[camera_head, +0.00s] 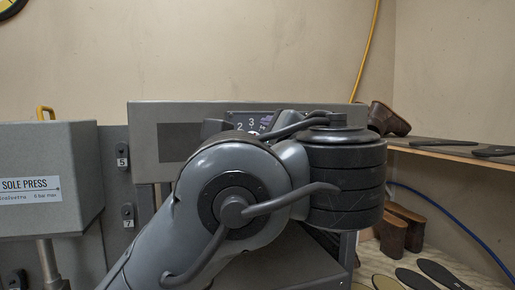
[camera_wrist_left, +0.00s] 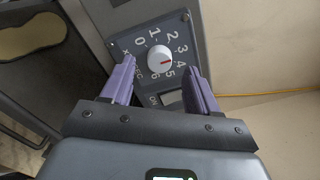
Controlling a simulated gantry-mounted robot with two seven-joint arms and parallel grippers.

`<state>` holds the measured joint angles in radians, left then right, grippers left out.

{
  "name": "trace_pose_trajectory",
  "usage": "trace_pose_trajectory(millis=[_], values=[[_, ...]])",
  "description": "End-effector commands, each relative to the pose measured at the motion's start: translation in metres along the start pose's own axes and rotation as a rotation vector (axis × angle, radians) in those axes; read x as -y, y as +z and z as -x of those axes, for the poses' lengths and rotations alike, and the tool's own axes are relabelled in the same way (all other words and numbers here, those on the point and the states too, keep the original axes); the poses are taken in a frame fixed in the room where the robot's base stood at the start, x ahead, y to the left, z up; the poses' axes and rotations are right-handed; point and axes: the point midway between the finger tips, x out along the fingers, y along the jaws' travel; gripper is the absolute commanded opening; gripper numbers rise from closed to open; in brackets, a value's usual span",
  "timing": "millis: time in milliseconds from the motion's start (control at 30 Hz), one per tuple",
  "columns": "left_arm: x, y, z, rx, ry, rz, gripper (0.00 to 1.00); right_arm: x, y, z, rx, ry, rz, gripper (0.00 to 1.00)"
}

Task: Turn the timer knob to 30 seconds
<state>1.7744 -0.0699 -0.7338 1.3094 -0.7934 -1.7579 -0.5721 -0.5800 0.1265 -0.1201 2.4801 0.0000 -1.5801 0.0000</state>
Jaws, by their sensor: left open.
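The timer knob (camera_wrist_left: 159,57) is white with a red pointer mark. In the left wrist view it sits on a dark dial plate (camera_wrist_left: 126,44) numbered 0 to 6, and the red mark points right, roughly toward 4. My left gripper (camera_wrist_left: 160,69) is open, its two purple fingers on either side of the knob in the picture. I see no contact, and the remaining distance is hard to tell. In the head view a corner of the dial plate (camera_head: 240,118) shows 2 and 3. My right gripper is not in view.
The dial is on a grey machine housing (camera_head: 144,130). A sole press (camera_head: 45,165) stands at left.

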Motion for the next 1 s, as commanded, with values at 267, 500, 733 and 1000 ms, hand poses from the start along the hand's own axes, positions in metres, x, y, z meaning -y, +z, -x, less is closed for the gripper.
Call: trace_pose_trajectory(millis=[267, 500, 733, 1000], values=[[-0.002, -0.003, 0.05, -0.003, -0.003, 0.001, 0.6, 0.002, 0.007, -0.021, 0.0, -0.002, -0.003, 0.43], [-0.001, -0.002, 0.075, -0.001, -0.001, -0.001, 0.6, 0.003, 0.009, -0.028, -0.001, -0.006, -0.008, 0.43], [0.0, -0.001, 0.081, -0.001, -0.001, -0.001, 0.6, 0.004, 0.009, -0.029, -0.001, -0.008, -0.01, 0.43], [0.0, -0.001, 0.08, -0.001, -0.001, -0.001, 0.6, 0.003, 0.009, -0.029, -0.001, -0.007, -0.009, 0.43]])
